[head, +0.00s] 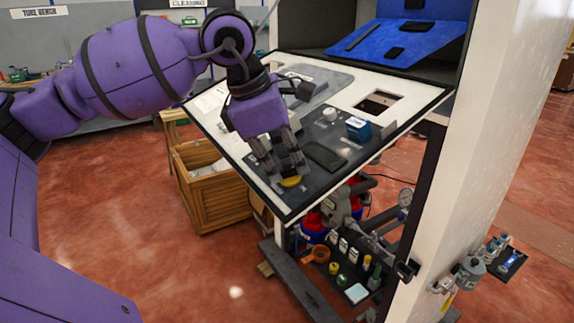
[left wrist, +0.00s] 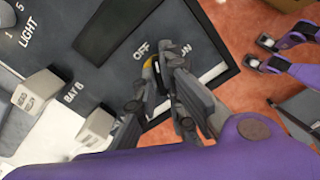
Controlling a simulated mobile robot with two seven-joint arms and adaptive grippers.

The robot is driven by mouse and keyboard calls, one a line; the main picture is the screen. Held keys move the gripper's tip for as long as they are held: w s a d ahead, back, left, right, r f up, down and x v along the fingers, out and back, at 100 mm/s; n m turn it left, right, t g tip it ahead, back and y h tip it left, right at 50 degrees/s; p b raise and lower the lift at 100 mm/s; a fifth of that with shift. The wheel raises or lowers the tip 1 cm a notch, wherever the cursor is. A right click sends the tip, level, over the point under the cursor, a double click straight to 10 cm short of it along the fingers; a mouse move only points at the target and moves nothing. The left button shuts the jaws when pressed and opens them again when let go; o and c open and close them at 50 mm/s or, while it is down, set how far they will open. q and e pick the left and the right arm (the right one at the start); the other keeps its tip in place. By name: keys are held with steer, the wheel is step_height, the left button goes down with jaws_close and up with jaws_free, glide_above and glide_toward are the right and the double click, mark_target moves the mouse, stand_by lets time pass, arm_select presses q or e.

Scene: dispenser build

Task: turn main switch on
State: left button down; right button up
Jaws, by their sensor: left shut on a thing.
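The main switch (head: 291,182) is a yellow knob near the front corner of the tilted dark control panel (head: 325,155). My left gripper (head: 284,170) reaches down from above with its fingers shut on this knob. In the left wrist view the fingertips (left wrist: 164,72) close around the switch, below the white OFF and ON labels. Only a bit of yellow (left wrist: 149,66) shows beside the fingers, so I cannot tell which way the knob points. My right gripper is not in view.
The panel also carries a blue box-shaped part (head: 358,128), a white knob (head: 329,114) and a square opening (head: 380,103). A wooden crate (head: 212,196) stands left below the panel. A white post (head: 490,130) rises at the right. Bottles and fittings sit on a lower shelf.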

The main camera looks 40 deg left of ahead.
arm_select(q)
steer(key=m+b, duration=0.1)
steer(key=m, duration=0.4)
steer(key=shift+m, duration=0.3)
steer(key=m, duration=0.4)
steer(key=shift+s+b, duration=0.1)
steer(key=shift+b, duration=0.2)
steer(key=shift+m, duration=1.2)
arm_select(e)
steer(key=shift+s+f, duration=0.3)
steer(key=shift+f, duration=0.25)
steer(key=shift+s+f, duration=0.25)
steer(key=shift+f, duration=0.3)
arm_select(q)
steer(key=c, duration=1.8)
jaws_free()
steer(key=shift+c, duration=0.2)
steer(key=v, duration=1.2)
